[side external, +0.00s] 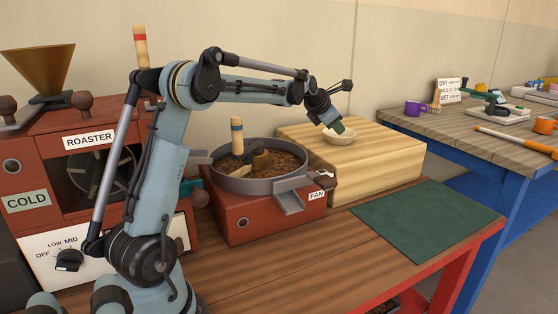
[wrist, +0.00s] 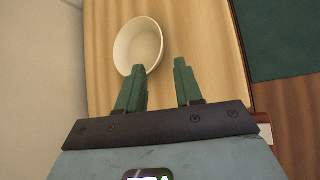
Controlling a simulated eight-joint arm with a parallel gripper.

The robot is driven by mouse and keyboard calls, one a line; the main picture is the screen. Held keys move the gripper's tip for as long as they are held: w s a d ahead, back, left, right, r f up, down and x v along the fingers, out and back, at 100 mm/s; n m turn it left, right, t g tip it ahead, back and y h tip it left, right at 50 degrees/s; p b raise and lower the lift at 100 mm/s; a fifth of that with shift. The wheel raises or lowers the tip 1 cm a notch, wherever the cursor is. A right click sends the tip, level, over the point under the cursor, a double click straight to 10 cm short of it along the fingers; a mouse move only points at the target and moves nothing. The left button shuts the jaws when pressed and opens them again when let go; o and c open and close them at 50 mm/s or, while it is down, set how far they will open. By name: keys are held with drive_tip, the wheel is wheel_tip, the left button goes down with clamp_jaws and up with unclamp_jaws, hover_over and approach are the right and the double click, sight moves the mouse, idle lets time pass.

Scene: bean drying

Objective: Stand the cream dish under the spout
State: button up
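The cream dish (side external: 341,138) stands upright on the pale wooden block behind the fan unit. In the wrist view the dish (wrist: 139,46) looks empty, ahead of my left finger. My gripper (side external: 337,127) is at the dish, pointing down towards it. In the wrist view my gripper (wrist: 163,66) has its two green fingers apart with nothing between them. The left fingertip overlaps the near rim in the picture; I cannot tell whether it touches. The grey metal spout (side external: 289,199) slopes down from the front of the round bean tray, over the red fan unit's front.
The round tray (side external: 219,184) holds dark beans and a stirring paddle. The wooden block (side external: 385,158) has free top around the dish. A green mat (side external: 420,220) lies bare at the right. The red roaster (side external: 60,165) stands at the left. The bench (side external: 300,255) before the spout is clear.

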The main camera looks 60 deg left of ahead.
drive_tip(key=s+d+f+m+h, duration=0.1)
drive_tip(key=s+d+m, duration=0.9)
drive_tip(key=d+m, duration=0.2)
drive_tip(key=s+d+f+m+g+h, duration=0.1)
drive_tip(key=s+d+m+h, duration=0.1)
drive_tip(key=s+d+m, duration=0.8)
drive_tip(key=d+m, duration=0.3)
drive_tip(key=m, duration=0.1)
drive_tip(key=shift+f+g, duration=0.2)
drive_tip(key=shift+g, duration=0.1)
drive_tip(key=s+d+f+m, duration=0.1)
drive_tip(key=s+m, duration=0.1)
drive_tip(key=s+d+f+m, duration=0.1)
drive_tip(key=s+f+m, duration=0.1)
drive_tip(key=m, duration=0.1)
drive_tip(key=s+d+f+m, duration=0.1)
drive_tip(key=s+m, duration=0.1)
drive_tip(key=m, duration=0.1)
drive_tip(key=shift+d+f+g, duration=0.2)
drive_tip(key=shift+f+g, duration=0.1)
